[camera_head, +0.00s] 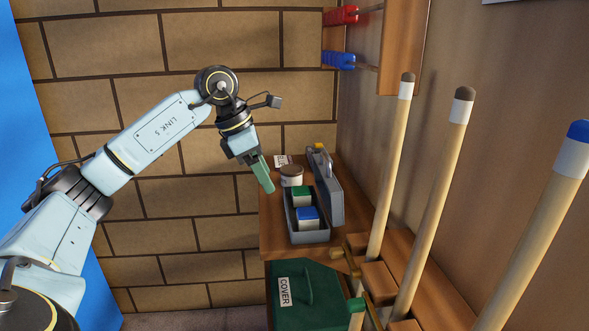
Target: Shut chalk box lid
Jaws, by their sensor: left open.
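The chalk box (310,236) is a grey case on a wooden shelf at the middle of the head view. Its lid (330,192) stands up, open, along the right side of the box. A green chalk cube (301,197) and a blue chalk cube (307,218) sit inside. My left gripper (267,187) is open, with green fingers pointing down, just left of the box's far end and apart from the lid. My right gripper is not in view.
A round brown-topped tin (291,175) stands behind the box on the wooden shelf (283,246). Several cue sticks (435,200) rise close by on the right. A green item labelled COVER (315,297) is in front, below the shelf. A brick wall is behind.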

